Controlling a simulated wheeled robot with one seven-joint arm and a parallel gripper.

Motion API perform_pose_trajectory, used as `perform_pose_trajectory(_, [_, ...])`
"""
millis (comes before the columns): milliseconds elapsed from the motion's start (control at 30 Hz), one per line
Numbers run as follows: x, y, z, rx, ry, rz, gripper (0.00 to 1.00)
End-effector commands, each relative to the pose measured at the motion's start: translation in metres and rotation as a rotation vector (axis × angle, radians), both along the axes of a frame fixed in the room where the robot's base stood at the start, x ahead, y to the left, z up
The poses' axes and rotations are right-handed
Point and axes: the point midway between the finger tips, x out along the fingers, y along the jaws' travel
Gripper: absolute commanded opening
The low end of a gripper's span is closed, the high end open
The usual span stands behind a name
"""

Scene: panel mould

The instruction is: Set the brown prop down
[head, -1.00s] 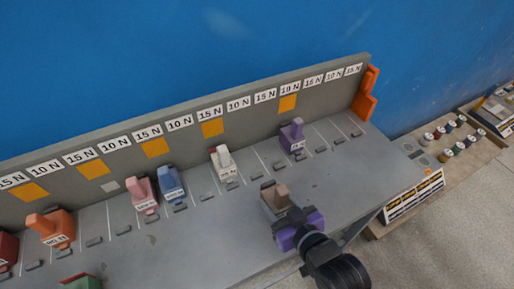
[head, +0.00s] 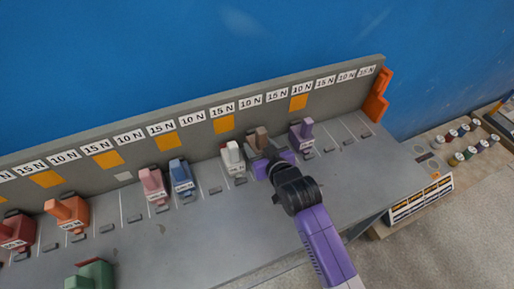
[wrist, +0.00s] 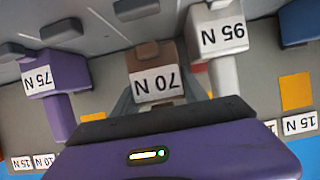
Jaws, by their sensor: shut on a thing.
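The brown prop (head: 262,137) stands upright in my gripper (head: 266,154) near the grey back panel, between the white prop (head: 232,157) and the purple prop (head: 301,135). In the wrist view, upside down, the brown prop (wrist: 148,54) carries a "70 N" label, with the white "95 N" prop (wrist: 222,45) and purple "75 N" prop (wrist: 52,85) on either side, apart from it. My gripper is shut on the brown prop. Its fingers are mostly hidden by its purple body. I cannot tell whether the prop's base touches the bench.
The grey bench (head: 340,185) has white dividing lines and small grey stops. Its back panel (head: 190,125) bears "10 N" and "15 N" labels and orange patches. Blue, pink, orange, red and green props stand to the left. Bays right of the purple prop are empty.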

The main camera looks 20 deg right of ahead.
Motion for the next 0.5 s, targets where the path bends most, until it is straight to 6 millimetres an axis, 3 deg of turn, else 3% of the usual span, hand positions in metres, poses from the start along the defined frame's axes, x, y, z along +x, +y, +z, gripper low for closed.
perform_pose_trajectory(167, [0.014, 0.000, 0.003, 0.000, -0.004, 0.000, 0.00])
perform_pose_trajectory(333, [0.014, 0.000, -0.024, 0.000, 0.002, 0.000, 0.00])
perform_pose_trajectory(500, [0.014, 0.000, -0.034, 0.000, -0.003, 0.001, 0.00])
